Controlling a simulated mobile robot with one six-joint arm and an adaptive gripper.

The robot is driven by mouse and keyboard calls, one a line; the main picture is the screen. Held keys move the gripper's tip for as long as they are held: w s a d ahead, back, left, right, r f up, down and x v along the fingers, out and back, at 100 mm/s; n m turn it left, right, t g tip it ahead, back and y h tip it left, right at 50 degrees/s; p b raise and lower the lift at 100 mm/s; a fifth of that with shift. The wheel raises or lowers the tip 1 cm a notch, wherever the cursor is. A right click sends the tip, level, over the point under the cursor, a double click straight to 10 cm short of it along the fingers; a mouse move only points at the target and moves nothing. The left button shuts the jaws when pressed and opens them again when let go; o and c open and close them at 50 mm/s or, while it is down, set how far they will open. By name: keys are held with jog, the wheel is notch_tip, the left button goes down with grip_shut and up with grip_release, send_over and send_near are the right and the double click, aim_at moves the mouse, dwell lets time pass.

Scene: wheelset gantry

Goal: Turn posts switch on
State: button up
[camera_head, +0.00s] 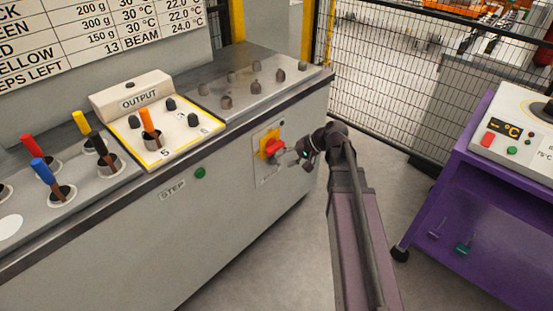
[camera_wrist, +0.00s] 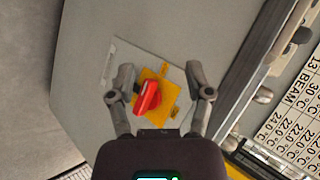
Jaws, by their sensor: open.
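The posts switch is a red rotary knob (camera_head: 272,147) on a yellow plate, set on a light panel on the front of the grey cabinet (camera_head: 225,215). In the wrist view the red knob (camera_wrist: 147,97) and its yellow plate (camera_wrist: 158,82) appear between my fingers, with the knob's bar tilted. My gripper (camera_head: 290,152) is just to the right of the switch in the head view. In the wrist view my gripper (camera_wrist: 160,88) is open, one finger on each side of the switch. Whether the fingers touch it cannot be told.
A green STEP button (camera_head: 200,173) is on the cabinet front. The cabinet top carries an OUTPUT box (camera_head: 133,94), colored handles in cups and several small dark posts (camera_head: 255,87). A mesh fence (camera_head: 400,90) stands behind, a purple cart (camera_head: 470,205) to the right. Floor between is clear.

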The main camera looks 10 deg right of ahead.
jog(key=w+d+f+m+t+y+b, duration=0.15)
jog(key=w+d+f+y+b, duration=0.3)
jog(key=b, duration=0.55)
jog(key=m+t+y+b, duration=0.2)
jog(key=t+b, duration=0.3)
jog(key=b, duration=0.5)
send_near(279, 149)
jog(key=v, duration=0.3)
jog(key=shift+w+a+r+h, duration=0.1)
jog(key=shift+w+r+h, duration=0.1)
jog(key=shift+r+h, duration=0.2)
jog(key=shift+w+a+g, duration=0.1)
jog(key=shift+a+g, duration=0.05)
jog(key=shift+g, duration=0.1)
jog(key=x, duration=1.3)
jog(key=shift+w+a+r, duration=0.1)
jog(key=shift+a+r, duration=0.1)
jog(key=shift+r, duration=0.05)
jog(key=shift+c, duration=0.2)
grip_shut()
jog(key=shift+a, duration=0.1)
